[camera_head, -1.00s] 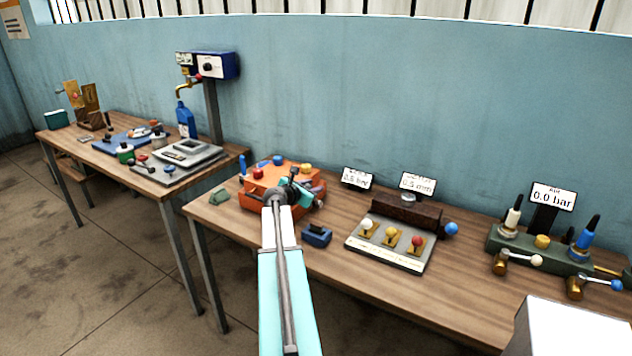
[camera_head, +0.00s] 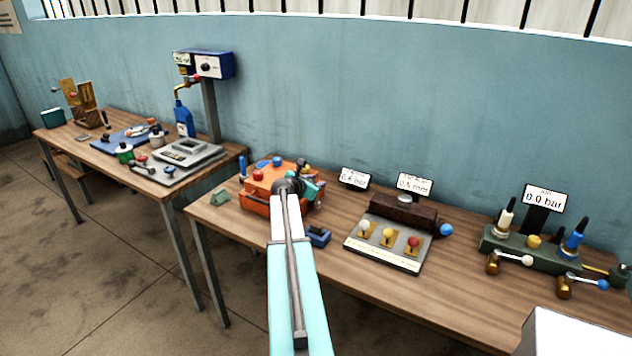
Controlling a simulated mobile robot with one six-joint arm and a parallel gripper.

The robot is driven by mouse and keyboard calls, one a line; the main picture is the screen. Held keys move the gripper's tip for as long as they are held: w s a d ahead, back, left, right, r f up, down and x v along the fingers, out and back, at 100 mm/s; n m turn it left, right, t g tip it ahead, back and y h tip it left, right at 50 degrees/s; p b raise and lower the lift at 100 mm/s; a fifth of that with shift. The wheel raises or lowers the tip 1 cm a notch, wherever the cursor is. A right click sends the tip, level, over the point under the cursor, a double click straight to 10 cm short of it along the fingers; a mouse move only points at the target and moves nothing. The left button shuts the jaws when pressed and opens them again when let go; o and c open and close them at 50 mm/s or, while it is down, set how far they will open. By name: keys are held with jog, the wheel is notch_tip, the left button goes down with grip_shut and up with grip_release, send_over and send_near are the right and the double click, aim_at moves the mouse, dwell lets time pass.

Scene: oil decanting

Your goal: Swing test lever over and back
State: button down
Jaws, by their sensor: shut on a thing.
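An orange unit (camera_head: 258,203) with coloured knobs stands on the near workbench (camera_head: 352,267). My arm reaches over the front of it. My gripper (camera_head: 308,180), teal and dark, is at the unit's right side, shut on what appears to be the test lever there. My wrist hides most of the fingers and the lever, so the exact grip cannot be seen. A blue knob (camera_head: 277,160) and a red knob (camera_head: 258,175) show on the unit's top.
A small blue block (camera_head: 318,238) lies just right of my arm. A panel (camera_head: 385,255) with white, yellow and red knobs stands further right, then a green valve block (camera_head: 530,252). A green wedge (camera_head: 220,197) lies left. A white box (camera_head: 575,335) fills the lower right corner.

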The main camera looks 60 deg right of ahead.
jog(key=d, duration=0.3)
jog(key=shift+s+f, duration=0.4)
dwell(1.0)
jog(key=c, duration=1.7)
grip_release()
jog(key=shift+c, duration=0.2)
jog(key=o, duration=0.4)
jog(key=shift+f, duration=0.15)
jog(key=shift+c, duration=0.2)
jog(key=shift+o, duration=0.4)
jog(key=shift+w+d, duration=0.15)
jog(key=shift+d, duration=0.05)
jog(key=b+v, duration=0.3)
jog(key=v, duration=1.1)
jog(key=shift+b, duration=0.3)
